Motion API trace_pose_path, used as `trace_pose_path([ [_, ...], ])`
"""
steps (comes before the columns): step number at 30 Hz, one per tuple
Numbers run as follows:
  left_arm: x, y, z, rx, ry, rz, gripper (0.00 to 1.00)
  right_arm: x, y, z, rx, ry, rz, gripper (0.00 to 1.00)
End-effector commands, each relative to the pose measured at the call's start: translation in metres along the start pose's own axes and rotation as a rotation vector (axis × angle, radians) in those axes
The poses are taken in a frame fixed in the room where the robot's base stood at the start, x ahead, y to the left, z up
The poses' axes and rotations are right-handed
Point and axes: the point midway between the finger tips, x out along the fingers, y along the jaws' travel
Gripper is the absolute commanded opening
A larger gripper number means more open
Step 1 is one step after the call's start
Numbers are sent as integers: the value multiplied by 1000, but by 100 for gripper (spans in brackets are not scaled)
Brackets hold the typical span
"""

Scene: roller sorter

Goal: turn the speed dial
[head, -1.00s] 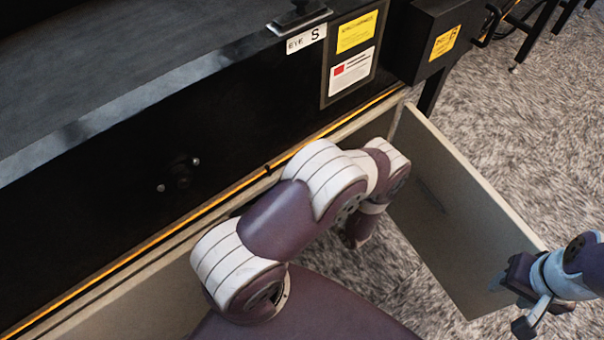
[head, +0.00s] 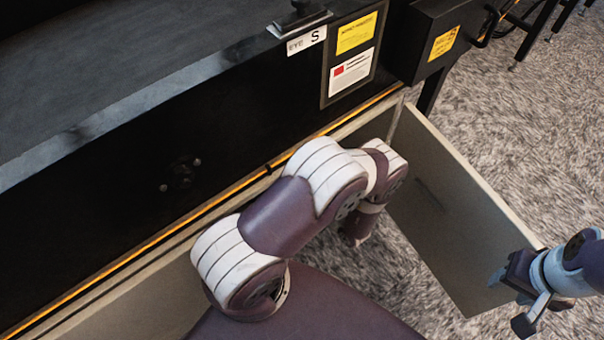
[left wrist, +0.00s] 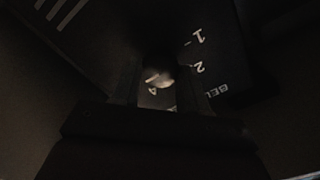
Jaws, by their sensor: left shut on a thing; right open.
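The speed dial (left wrist: 158,77) shows in the dark left wrist view as a small pale shape on a black panel. White marks lie round it, among them a 1 and a 2, with part of a word beginning "BEL" at the lower right. My left gripper (left wrist: 157,88) is shut on the dial, its dark fingers on either side. Shadow hides most of the dial's edge. In the head view my left arm bends over the open panels and its gripper is hidden. My right gripper (head: 518,298) is open and empty at the lower right.
A black machine side with a yellow label (head: 357,33) and an orange strip runs across the head view. A beige panel (head: 450,205) stands out into the room, close to my right gripper. A black box (head: 427,50) sticks out beyond.

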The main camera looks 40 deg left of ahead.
Motion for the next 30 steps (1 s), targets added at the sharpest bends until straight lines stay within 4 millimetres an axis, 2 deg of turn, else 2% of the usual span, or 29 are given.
trace_pose_path([
  [7,0,0,1,0,-1,1,13,0,0,0,0,0,0,47],
  [8,0,0,1,0,-1,1,47,0,0,0,0,0,0,47],
  [10,0,0,1,0,-1,1,69,0,0,0,0,0,0,47],
  [18,0,0,0,0,0,0,69,0,0,0,0,0,0,47],
  [21,-6,0,-1,0,1,2,69,-3,0,0,0,0,0,47],
  [23,-16,-1,-3,0,2,3,69,-6,0,-1,0,0,0,47],
  [30,-80,-2,-3,0,5,6,69,-22,0,-3,0,0,0,47],
])
